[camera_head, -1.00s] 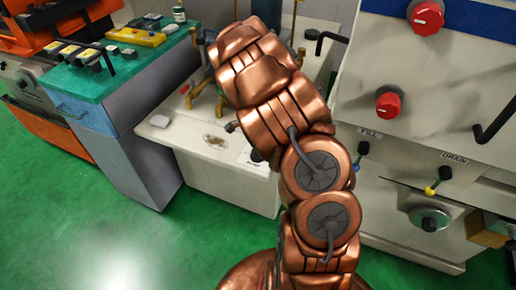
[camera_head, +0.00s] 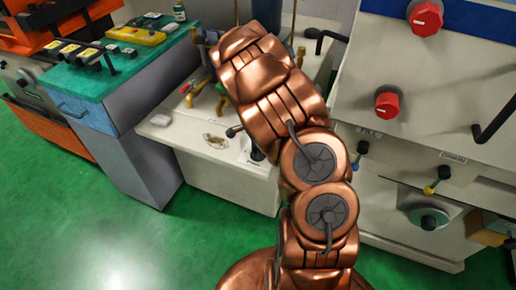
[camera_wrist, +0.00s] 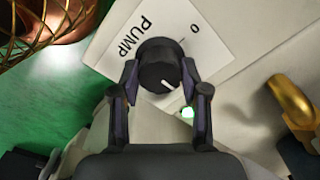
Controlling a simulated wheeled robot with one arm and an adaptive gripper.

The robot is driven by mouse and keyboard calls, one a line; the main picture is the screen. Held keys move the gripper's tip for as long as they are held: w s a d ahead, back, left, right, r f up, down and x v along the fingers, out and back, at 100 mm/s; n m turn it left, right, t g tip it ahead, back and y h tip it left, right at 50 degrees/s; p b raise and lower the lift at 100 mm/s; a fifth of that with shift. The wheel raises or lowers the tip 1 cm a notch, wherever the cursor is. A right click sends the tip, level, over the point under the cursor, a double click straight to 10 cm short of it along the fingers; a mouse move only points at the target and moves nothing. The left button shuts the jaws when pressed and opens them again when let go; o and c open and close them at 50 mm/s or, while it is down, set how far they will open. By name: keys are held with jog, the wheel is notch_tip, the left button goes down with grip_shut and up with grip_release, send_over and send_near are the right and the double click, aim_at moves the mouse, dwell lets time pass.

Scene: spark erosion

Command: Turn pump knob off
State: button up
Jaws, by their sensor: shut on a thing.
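The pump knob (camera_wrist: 160,66) is a round black knob with a white pointer line, in the middle of the wrist view. Its pointer aims toward the lower right, away from the "0" on the label. The white label (camera_wrist: 146,32) reads "PUMP" and "0". My gripper (camera_wrist: 160,80) is shut on the knob, with one dark finger on each side. In the head view my copper arm hides most of the gripper and the knob; the white basin unit (camera_head: 235,185) shows beside the arm.
A brass-coloured fitting (camera_wrist: 292,98) stands right of the knob in the wrist view. In the head view, the cabinet at right carries red knobs (camera_head: 388,102) and a drain valve (camera_head: 437,180). A teal-topped bench (camera_head: 115,75) stands at left. Green floor is clear in front.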

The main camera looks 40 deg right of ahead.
jog(key=shift+c, duration=1.1)
jog(key=n+b, duration=0.3)
jog(key=shift+f+n, duration=0.15)
jog(key=shift+n, duration=0.25)
jog(key=n+b, duration=0.2)
jog(key=n, duration=0.2)
jog(key=shift+n+b, duration=0.3)
jog(key=shift+b, duration=0.05)
jog(key=n+b, duration=0.2)
jog(key=n, duration=0.2)
jog(key=shift+w, duration=0.1)
jog(key=shift+r+n+b, duration=0.2)
jog(key=shift+n+b, duration=0.7)
jog(key=shift+n, duration=1.9)
